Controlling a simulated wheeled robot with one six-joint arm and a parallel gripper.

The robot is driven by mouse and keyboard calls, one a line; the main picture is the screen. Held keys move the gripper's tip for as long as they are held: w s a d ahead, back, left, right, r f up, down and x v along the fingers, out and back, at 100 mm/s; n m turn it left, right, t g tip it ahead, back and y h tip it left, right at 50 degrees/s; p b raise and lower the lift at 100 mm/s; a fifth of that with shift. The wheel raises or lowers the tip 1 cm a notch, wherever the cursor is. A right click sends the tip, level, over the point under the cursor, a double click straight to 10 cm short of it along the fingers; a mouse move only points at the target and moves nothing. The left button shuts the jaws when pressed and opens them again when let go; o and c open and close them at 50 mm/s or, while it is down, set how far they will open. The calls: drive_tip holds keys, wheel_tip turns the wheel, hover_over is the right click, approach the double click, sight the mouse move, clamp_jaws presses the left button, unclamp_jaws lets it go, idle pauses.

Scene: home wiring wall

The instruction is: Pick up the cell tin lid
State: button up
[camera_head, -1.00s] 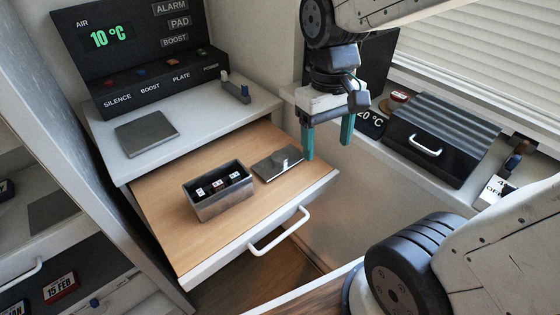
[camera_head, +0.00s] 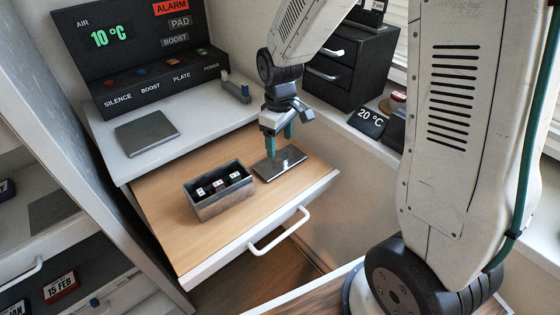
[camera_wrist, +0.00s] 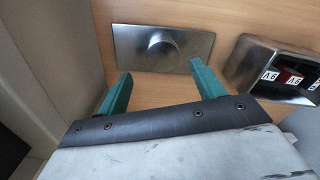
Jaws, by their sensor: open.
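The cell tin lid (camera_head: 288,160) is a flat grey metal plate lying on the wooden open drawer, right of the open cell tin (camera_head: 222,205). In the wrist view the lid (camera_wrist: 135,45) is a shiny rectangle with a round shape at its middle, perhaps a knob or a reflection. My gripper (camera_head: 279,146) points down at the lid with its green fingers apart and empty. In the wrist view my gripper (camera_wrist: 160,70) has its fingertips at the lid's near edge, spread narrower than the lid's length. I cannot tell whether they touch it.
The tin holds several cells (camera_wrist: 288,78) beside the lid. The drawer (camera_head: 165,220) has a white handle (camera_head: 278,232) at its front. Behind it stands a control panel (camera_head: 150,85) with ALARM lit red. A grey plate (camera_head: 146,133) lies on the white top. A black cabinet (camera_head: 345,65) stands behind right.

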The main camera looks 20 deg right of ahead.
sight(278, 155)
drive_tip(key=f, duration=0.4)
drive_tip(key=shift+s+a+f, duration=0.1)
drive_tip(key=shift+a, duration=0.15)
drive_tip(key=c, duration=1.1)
